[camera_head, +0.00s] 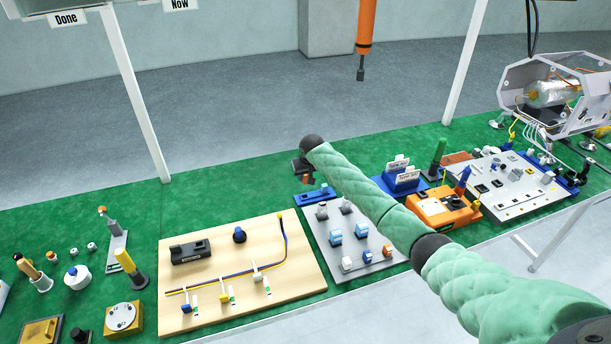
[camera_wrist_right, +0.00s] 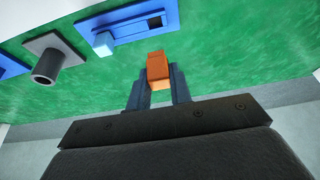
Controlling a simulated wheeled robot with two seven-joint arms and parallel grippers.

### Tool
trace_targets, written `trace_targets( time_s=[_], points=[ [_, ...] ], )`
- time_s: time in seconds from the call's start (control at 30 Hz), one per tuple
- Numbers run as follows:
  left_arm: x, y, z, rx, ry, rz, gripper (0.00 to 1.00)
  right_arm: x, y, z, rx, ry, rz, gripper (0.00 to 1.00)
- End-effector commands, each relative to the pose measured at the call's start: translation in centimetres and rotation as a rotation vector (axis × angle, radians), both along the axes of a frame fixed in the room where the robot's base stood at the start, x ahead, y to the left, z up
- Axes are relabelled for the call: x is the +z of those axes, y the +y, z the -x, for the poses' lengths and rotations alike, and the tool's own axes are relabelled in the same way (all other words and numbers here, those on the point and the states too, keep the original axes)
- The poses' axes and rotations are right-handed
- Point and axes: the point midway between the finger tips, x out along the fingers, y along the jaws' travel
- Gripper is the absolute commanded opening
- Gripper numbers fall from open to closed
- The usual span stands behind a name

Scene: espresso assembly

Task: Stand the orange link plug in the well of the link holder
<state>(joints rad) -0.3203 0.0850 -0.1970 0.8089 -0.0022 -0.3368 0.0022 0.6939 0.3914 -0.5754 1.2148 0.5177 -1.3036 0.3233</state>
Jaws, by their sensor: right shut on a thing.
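The orange link plug (camera_wrist_right: 157,68) is between the two fingertips of my right gripper (camera_wrist_right: 158,82) in the right wrist view. The gripper is shut on it. In the head view my right gripper (camera_head: 307,176) is small and dark, just above the far side of the blue holder (camera_head: 318,195), with a bit of the orange plug showing. In the right wrist view, the blue holder (camera_wrist_right: 165,16) has a dark slot and a light blue block at one end. The plug is apart from it, over green mat. I take this holder for the link holder. My left gripper is not in view.
A grey panel (camera_head: 373,267) with several connectors and a wooden wiring board (camera_head: 220,310) stand nearer in the head view. An orange unit (camera_head: 432,215) and blue card holder (camera_head: 385,186) are to the right. A grey cylinder (camera_wrist_right: 47,66) stands beside the holder. Green mat is clear behind.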

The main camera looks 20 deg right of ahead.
Motion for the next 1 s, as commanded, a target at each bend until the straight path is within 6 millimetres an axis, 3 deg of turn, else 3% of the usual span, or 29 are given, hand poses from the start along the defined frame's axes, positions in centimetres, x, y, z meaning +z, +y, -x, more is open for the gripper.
trace_targets(
  time_s=[0.23,0.37,0.7,1.0],
  points=[
    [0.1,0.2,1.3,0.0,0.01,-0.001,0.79,0.1,0.0,0.0,0.0,0.001,0.0,0.0],
    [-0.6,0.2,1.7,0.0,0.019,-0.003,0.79,-1.4,0.0,0.1,0.0,0.002,0.001,0.0],
    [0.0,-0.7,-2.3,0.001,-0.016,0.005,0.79,-4.1,0.0,0.0,0.0,0.002,0.0,0.0],
    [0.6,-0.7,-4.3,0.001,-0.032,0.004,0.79,-5.7,0.1,0.0,0.0,0.0,-0.001,0.0]
  ],
)
